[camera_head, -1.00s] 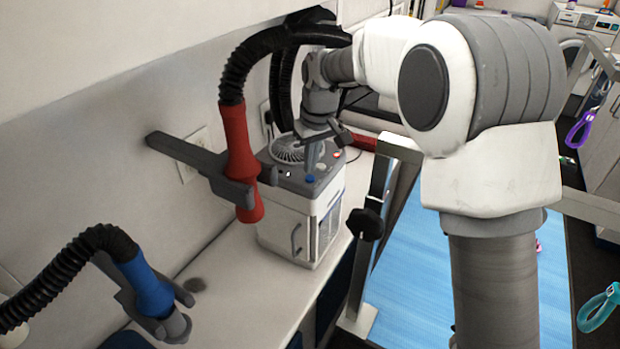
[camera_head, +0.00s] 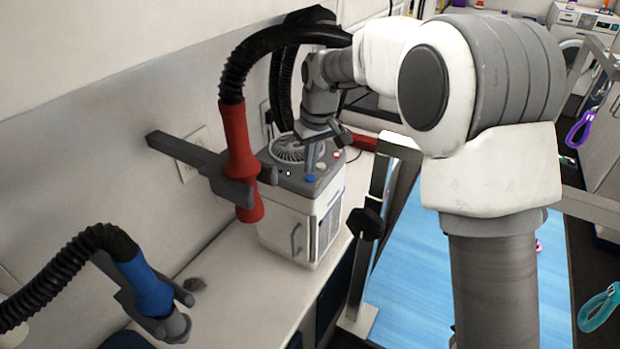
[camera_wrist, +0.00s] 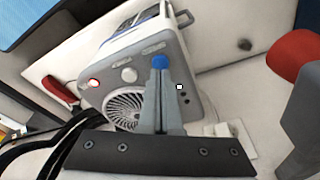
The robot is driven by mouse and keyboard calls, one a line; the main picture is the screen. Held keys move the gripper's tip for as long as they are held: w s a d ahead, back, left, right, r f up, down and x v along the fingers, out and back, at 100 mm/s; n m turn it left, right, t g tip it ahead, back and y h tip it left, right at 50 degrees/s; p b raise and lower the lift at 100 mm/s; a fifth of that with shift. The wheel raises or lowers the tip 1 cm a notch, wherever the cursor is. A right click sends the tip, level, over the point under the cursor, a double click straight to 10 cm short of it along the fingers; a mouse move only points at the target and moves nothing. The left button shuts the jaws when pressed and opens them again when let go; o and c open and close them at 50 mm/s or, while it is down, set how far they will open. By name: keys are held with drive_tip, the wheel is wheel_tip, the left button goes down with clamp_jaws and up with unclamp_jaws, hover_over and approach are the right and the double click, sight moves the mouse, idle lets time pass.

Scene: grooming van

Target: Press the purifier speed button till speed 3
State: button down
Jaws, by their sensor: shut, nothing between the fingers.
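The purifier (camera_head: 285,222) is a white box with a grey top and a round fan grille, standing on the counter. Its blue button (camera_head: 310,179) is on the top near the front edge and also shows in the wrist view (camera_wrist: 159,61). Beside it, a small white square mark (camera_wrist: 179,87) is bright, with small dark dots in line behind it. My gripper (camera_head: 311,168) is shut and empty, pointing down over the top. In the wrist view its fingertips (camera_wrist: 160,70) overlap the near edge of the blue button; I cannot tell whether they touch it.
A white knob (camera_wrist: 129,75) and a red-and-white switch (camera_wrist: 94,84) are on the purifier's top. A red-handled hose (camera_head: 240,160) hangs close on the left. A blue-handled hose (camera_head: 150,290) is at lower left. A grooming table with a blue mat (camera_head: 420,275) is to the right.

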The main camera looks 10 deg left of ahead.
drive_tip(key=shift+b+x, duration=0.45)
drive_tip(key=shift+x, duration=0.4)
drive_tip(key=shift+s+d, duration=0.1)
drive_tip(key=shift+s, duration=0.05)
drive_tip(key=shift+r, duration=0.2)
drive_tip(key=shift+p+v, duration=0.9)
drive_tip(key=shift+f, duration=0.1)
drive_tip(key=shift+b+x, duration=0.7)
drive_tip(key=shift+x, duration=0.25)
drive_tip(key=shift+p+v, duration=0.85)
drive_tip(key=shift+v, duration=0.2)
drive_tip(key=shift+w, duration=0.2)
